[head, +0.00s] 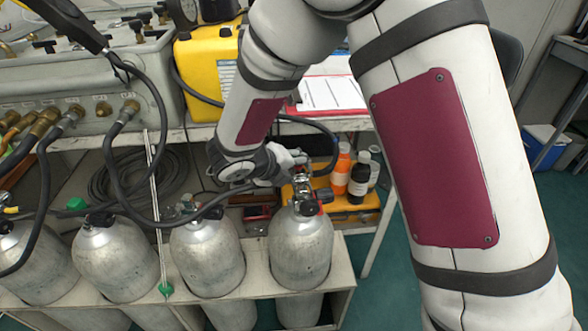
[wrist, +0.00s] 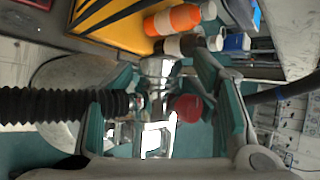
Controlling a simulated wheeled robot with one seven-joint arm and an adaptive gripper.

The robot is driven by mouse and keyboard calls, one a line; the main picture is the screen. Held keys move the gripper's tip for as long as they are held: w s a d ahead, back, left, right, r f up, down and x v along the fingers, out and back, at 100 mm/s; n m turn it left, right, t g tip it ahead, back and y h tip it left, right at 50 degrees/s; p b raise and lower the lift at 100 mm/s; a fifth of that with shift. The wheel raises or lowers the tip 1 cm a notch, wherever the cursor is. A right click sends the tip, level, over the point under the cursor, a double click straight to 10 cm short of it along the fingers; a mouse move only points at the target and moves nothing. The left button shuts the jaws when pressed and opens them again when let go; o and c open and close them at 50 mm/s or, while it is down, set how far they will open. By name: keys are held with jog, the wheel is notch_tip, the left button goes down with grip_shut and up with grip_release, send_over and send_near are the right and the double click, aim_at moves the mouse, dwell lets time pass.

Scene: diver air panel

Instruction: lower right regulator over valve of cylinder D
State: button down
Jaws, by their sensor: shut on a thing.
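My gripper (head: 290,166) is above the rightmost cylinder (head: 301,248) in the front row of the rack, which I take to be cylinder D. Its jaws are shut on the chrome right regulator (head: 305,190). In the wrist view the regulator (wrist: 157,80) sits between the teal-padded fingers, with a red knob (wrist: 187,108) beside it and a black ribbed hose (wrist: 55,105) to the left. The regulator is at the cylinder's neck. The valve is mostly hidden, so I cannot tell whether the regulator touches it or is around it.
Several other grey cylinders (head: 207,255) stand left in the pale rack (head: 343,283). Black hoses (head: 160,120) loop from the air panel (head: 85,85) over them.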

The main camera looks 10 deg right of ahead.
jog(key=shift+f+b, duration=0.4)
jog(key=shift+f, duration=0.7)
dwell(1.6)
jog(key=c, duration=0.5)
grip_release()
jog(key=v, duration=1.2)
